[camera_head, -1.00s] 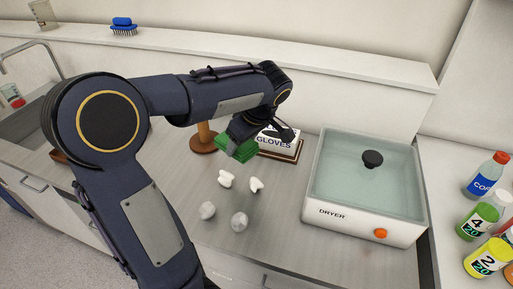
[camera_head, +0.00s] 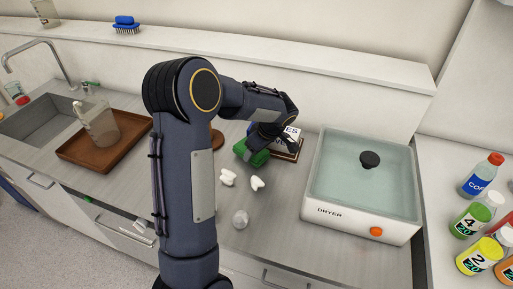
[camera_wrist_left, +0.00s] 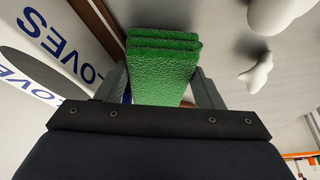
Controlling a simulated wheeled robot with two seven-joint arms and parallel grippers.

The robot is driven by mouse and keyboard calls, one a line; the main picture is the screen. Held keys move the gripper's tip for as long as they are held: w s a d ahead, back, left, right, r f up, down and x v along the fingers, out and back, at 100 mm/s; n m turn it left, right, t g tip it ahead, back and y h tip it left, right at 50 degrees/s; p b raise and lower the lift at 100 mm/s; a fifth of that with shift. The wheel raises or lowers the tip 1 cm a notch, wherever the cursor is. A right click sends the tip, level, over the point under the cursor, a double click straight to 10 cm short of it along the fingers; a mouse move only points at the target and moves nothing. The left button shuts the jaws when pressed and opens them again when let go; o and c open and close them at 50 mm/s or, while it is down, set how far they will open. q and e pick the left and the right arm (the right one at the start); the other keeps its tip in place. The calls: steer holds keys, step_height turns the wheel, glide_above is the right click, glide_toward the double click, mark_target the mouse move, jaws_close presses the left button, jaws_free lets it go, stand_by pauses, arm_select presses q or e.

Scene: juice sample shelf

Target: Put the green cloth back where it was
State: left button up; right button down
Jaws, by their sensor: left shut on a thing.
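The green cloth (camera_head: 251,154) is a folded pad, held in my left gripper (camera_head: 258,146) beside the gloves box (camera_head: 291,133) in the head view. In the left wrist view the folded cloth (camera_wrist_left: 163,62) sits between the two fingers of my left gripper (camera_wrist_left: 165,85), which is shut on it. It is close to the counter; I cannot tell whether it touches. My left arm hides part of the counter behind it. My right gripper is not in view.
Several crumpled white pieces (camera_head: 228,178) lie on the counter in front of the cloth. The dryer (camera_head: 352,213) stands to the right. A brown tray (camera_head: 78,160) with a beaker (camera_head: 101,128) is at the left by the sink (camera_head: 40,118). Bottles (camera_head: 478,215) stand at far right.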

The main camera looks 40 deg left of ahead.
arm_select(q)
steer(key=shift+f+b, duration=0.3)
steer(key=shift+b, duration=0.1)
steer(key=o, duration=0.9)
steer(key=shift+r, duration=0.1)
steer(key=shift+o, duration=0.2)
steer(key=shift+r+p, duration=0.3)
steer(key=shift+p, duration=0.15)
steer(key=b+v, duration=0.1)
steer(key=v, duration=1)
steer(key=s+d+m+t+h, duration=0.1)
steer(key=s+d+m, duration=0.3)
steer(key=s, duration=0.4)
steer(key=s+d+m+t+h, duration=0.2)
steer(key=s+d+m+h, duration=0.2)
steer(key=s, duration=0.4)
steer(key=s+d+f+m+t+h, duration=0.1)
steer(key=s+d+m+t+h, duration=0.1)
steer(key=s+d+m, duration=0.3)
steer(key=s+m+h, duration=0.1)
steer(key=s+m, duration=0.1)
steer(key=s, duration=0.2)
steer(key=shift+d, duration=0.4)
